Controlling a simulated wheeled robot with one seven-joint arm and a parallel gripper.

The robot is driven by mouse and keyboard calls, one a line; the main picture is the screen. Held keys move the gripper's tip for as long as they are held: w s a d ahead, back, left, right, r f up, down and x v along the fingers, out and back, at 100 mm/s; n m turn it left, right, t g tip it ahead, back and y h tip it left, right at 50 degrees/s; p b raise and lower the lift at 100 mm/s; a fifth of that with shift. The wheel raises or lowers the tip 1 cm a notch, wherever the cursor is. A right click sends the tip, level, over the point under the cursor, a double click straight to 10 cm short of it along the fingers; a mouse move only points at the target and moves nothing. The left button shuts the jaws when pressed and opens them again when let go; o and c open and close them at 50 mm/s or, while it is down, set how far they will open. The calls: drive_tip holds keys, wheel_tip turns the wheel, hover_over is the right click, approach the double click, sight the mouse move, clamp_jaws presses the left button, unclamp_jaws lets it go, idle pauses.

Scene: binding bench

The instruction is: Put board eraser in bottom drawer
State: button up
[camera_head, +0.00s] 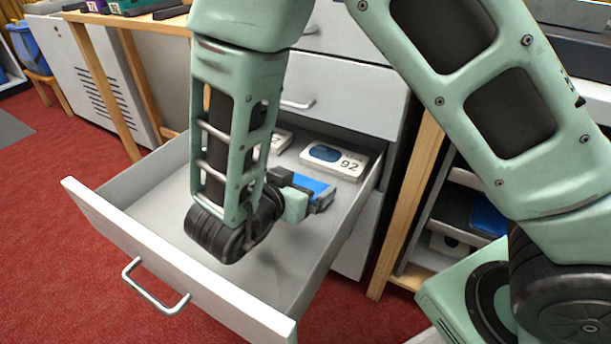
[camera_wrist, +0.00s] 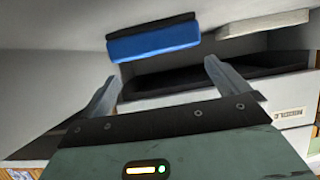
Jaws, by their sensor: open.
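The board eraser (camera_head: 314,187), blue with a dark felt side, is inside the open bottom drawer (camera_head: 150,235), toward its right side. In the wrist view the eraser (camera_wrist: 155,42) appears to rest on the drawer floor, felt side against it. My gripper (camera_head: 305,192) is low inside the drawer, next to the eraser. In the wrist view its two fingers (camera_wrist: 165,82) are spread, with nothing between them, and a gap shows between the fingertips and the eraser. My gripper and arm hide part of the eraser and drawer in the head view.
A white box marked 92 (camera_head: 334,160) lies behind the eraser, and another box (camera_head: 281,142) is partly hidden by my arm. A closed drawer (camera_head: 345,90) is above; in the wrist view a label (camera_wrist: 287,113) seems to read MIDDLE. The drawer's front floor is clear.

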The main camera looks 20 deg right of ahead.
drive_tip(key=p+v, duration=0.1)
drive_tip(key=v, duration=0.3)
drive_tip(key=shift+s+a+r, duration=0.25)
